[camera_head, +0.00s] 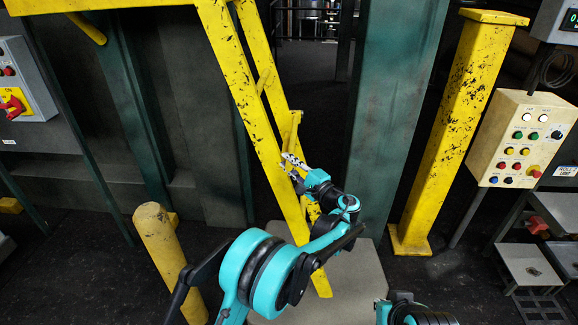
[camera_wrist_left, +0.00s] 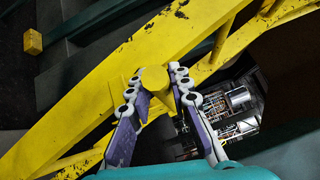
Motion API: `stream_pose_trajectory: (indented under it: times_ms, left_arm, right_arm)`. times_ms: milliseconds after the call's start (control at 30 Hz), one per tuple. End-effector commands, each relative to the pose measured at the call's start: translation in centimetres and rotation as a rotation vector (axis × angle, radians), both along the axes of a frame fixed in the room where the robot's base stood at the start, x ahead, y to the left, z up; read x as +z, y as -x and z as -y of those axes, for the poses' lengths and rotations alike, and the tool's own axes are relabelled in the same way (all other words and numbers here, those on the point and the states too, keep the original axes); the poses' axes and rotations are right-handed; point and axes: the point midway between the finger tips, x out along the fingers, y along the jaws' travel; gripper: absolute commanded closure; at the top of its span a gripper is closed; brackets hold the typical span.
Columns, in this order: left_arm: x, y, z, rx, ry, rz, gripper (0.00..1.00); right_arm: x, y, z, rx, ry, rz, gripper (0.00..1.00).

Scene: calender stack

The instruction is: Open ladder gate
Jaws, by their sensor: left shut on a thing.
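A scuffed yellow ladder frame (camera_head: 238,88) leans across the middle of the head view, with two long slanted rails; I cannot tell which bars form the gate. In the left wrist view the yellow frame (camera_wrist_left: 95,100) runs diagonally, with a short round yellow stub (camera_wrist_left: 155,78) sticking out. My left gripper (camera_head: 290,162) is at the right side of the frame. In the left wrist view its fingers (camera_wrist_left: 156,84) are shut on the stub, one on each side. The gripper partly hides the lower rails.
A yellow bollard (camera_head: 162,250) stands at lower left. A green column (camera_head: 392,110) and a yellow post (camera_head: 452,130) stand to the right. A beige button panel (camera_head: 524,135) is at far right, and a grey switch box (camera_head: 22,85) at far left. Dark floor lies between.

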Motion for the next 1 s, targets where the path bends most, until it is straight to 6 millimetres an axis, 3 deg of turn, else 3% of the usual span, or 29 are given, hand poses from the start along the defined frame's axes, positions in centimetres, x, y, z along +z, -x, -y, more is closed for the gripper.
stream_pose_trajectory:
  times_ms: [33,300,500,733,1000]
  left_arm:
    - [2.3,-0.1,0.0,0.0,0.0,-0.025,1.0]
    - [10.2,-1.8,-0.1,0.001,0.001,-0.205,1.0]
    - [15.0,-3.7,0.0,0.001,0.0,-0.332,1.0]
    - [18.9,-5.9,-0.1,0.001,0.0,-0.442,1.0]
    - [20.9,-7.5,-0.1,0.0,-0.001,-0.514,1.0]
  right_arm:
    - [1.9,0.0,0.0,0.0,0.0,0.0,1.0]
    - [8.3,0.0,0.0,0.0,0.0,0.0,1.0]
    - [12.4,0.0,0.0,0.0,0.0,0.0,1.0]
    - [16.1,0.0,0.0,0.0,0.0,0.0,1.0]
    - [18.2,0.0,0.0,0.0,0.0,0.0,1.0]
